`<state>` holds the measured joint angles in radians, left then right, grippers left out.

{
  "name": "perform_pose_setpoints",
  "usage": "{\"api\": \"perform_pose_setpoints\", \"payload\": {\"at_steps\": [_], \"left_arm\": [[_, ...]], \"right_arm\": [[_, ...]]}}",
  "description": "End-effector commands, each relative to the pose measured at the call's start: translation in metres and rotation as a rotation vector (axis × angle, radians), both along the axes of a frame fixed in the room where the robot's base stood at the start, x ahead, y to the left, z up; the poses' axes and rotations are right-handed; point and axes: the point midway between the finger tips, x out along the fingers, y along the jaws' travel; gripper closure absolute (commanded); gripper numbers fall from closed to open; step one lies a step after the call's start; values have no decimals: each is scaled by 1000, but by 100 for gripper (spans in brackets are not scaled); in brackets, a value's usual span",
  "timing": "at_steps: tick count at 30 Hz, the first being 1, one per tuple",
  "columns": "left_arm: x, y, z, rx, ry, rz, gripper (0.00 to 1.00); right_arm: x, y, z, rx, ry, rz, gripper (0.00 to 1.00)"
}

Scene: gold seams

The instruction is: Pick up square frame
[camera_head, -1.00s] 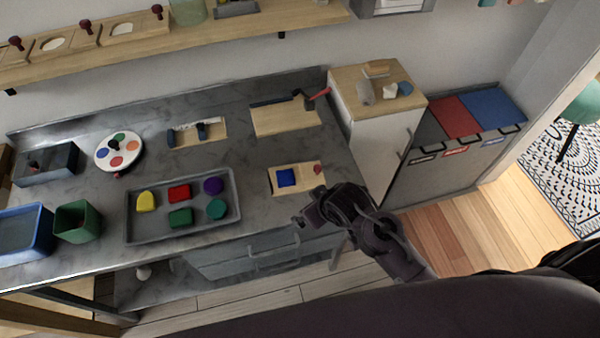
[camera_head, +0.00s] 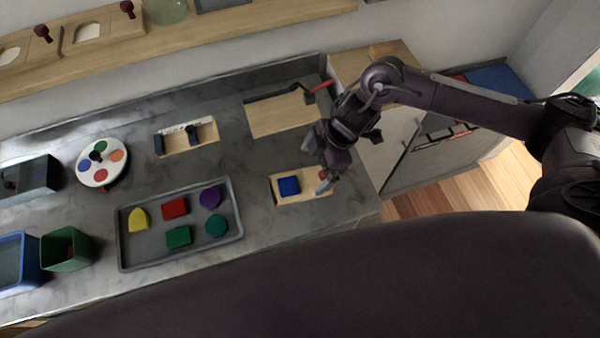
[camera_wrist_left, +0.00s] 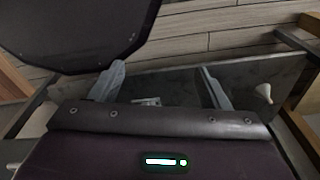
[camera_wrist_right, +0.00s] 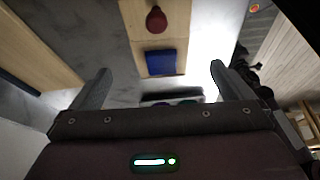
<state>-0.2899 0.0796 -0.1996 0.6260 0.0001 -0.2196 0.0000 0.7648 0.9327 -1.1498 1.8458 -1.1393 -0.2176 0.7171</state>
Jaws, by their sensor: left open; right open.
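A light wooden board (camera_head: 306,194) with a blue square (camera_head: 289,186) lies near the counter's front edge, right of the grey tray. I take it for the square frame. In the right wrist view the board lies ahead of the fingers (camera_wrist_right: 161,88). My left gripper (camera_wrist_left: 158,82) is open and empty over a grey surface and wooden floor.
The grey tray (camera_head: 125,245) holds several coloured blocks. Behind the board lies a larger wooden board (camera_head: 280,116) with a red-handled tool. More wooden frames with dark red knobs stand on the wall shelf (camera_head: 215,32). A white cabinet (camera_head: 385,160) stands right of the counter.

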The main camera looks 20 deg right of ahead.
Motion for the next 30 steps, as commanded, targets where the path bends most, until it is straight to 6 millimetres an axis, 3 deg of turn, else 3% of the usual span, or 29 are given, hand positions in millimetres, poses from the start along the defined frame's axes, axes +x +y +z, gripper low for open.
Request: {"api": "perform_pose_setpoints", "payload": {"at_steps": [9,18,26,30], "left_arm": [[-22,2,7,3,32,0,30],[-14,1,18,1,20,0,30],[-7,0,19,0,9,0,30],[-7,0,19,0,10,-1,30]], "right_arm": [[0,11,-30,-3,9,-1,0],[2,25,-68,-2,5,1,0],[3,27,-72,-1,3,1,0],[3,27,-71,-1,3,1,17]]}}
